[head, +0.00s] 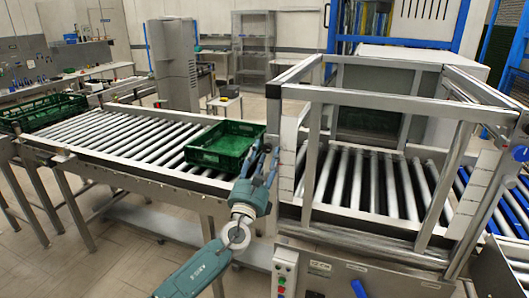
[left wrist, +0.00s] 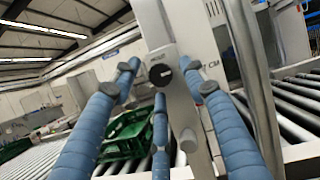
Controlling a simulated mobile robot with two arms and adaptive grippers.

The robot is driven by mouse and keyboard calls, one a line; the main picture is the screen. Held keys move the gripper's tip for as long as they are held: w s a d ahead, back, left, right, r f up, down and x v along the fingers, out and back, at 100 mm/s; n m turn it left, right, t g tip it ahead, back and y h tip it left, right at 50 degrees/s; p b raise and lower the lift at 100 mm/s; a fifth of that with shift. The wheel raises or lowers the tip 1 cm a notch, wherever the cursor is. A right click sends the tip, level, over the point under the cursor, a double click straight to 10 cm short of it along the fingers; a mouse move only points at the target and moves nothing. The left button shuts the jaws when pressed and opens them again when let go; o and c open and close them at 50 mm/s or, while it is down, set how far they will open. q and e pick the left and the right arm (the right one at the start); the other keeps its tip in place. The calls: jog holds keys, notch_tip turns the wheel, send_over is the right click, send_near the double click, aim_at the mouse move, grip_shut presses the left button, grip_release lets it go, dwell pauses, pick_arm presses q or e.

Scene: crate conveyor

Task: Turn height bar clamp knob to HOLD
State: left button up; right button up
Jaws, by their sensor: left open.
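The clamp knob (left wrist: 159,76) is a round black knob on a grey block against the upright height bar (left wrist: 155,25) in the left wrist view. Part of a label reading "CM" shows to its right. My left gripper (head: 264,150) is at the left front post of the frame over the conveyor. In the left wrist view its blue fingers (left wrist: 158,84) are spread open, with tips to the left, right and below the knob. I cannot tell whether any finger touches it. The knob is hidden in the head view, and its setting is not readable. My right gripper is not in view.
A green crate (head: 226,146) lies on the roller conveyor (head: 120,137) just left of my left gripper. Another green crate (head: 45,112) is at the far left. The metal frame (head: 380,75) stands right of the gripper. A button panel (head: 284,275) is below it.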

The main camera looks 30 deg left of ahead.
pick_arm(q)
jog(key=shift+w, duration=0.2)
jog(key=shift+c, duration=0.3)
grip_shut()
